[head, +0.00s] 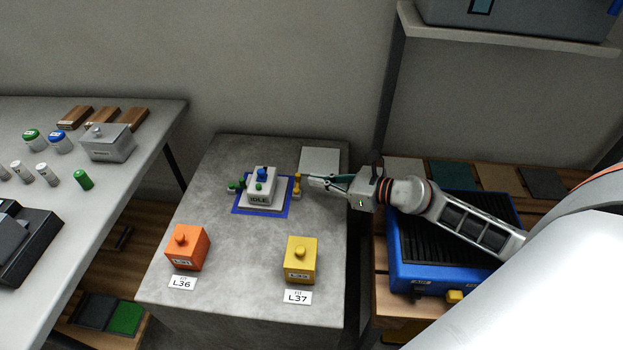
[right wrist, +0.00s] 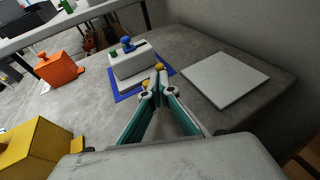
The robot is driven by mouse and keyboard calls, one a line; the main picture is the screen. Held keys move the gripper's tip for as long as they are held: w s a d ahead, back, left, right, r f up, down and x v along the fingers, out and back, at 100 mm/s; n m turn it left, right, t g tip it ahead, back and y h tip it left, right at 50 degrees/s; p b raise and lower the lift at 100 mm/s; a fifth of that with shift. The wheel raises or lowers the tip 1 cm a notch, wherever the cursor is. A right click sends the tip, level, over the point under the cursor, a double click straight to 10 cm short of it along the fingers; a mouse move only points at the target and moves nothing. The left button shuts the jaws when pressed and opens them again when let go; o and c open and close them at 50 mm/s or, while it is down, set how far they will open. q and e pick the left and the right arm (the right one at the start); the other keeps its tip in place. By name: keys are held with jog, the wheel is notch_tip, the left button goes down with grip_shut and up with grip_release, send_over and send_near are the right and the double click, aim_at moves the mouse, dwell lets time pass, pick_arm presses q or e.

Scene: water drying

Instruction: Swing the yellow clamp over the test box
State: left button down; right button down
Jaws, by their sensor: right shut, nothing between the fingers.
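The test box (head: 259,198) is a pale box marked IDLE with a blue knob on top. It stands on a blue-edged mat on the grey stone table. The yellow clamp (head: 297,186) stands upright beside the box's right side, not over it. My right gripper (head: 311,181) reaches in from the right, its fingertips close beside the clamp. In the right wrist view the fingertips (right wrist: 157,94) are shut together and empty, just in front of the yellow clamp (right wrist: 159,68); whether they touch it I cannot tell. The box (right wrist: 128,66) shows beyond. My left gripper is not in view.
An orange box (head: 187,248) and a yellow box (head: 300,260) stand at the table's front. A flat pale plate (head: 320,160) lies behind the clamp. Green parts (head: 237,186) sit left of the test box. A blue tray (head: 440,275) lies under my right arm.

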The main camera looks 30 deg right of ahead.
aim_at(297, 182)
jog(key=shift+x, duration=0.9)
jog(key=shift+w+a+f, duration=0.1)
jog(key=shift+w, duration=0.1)
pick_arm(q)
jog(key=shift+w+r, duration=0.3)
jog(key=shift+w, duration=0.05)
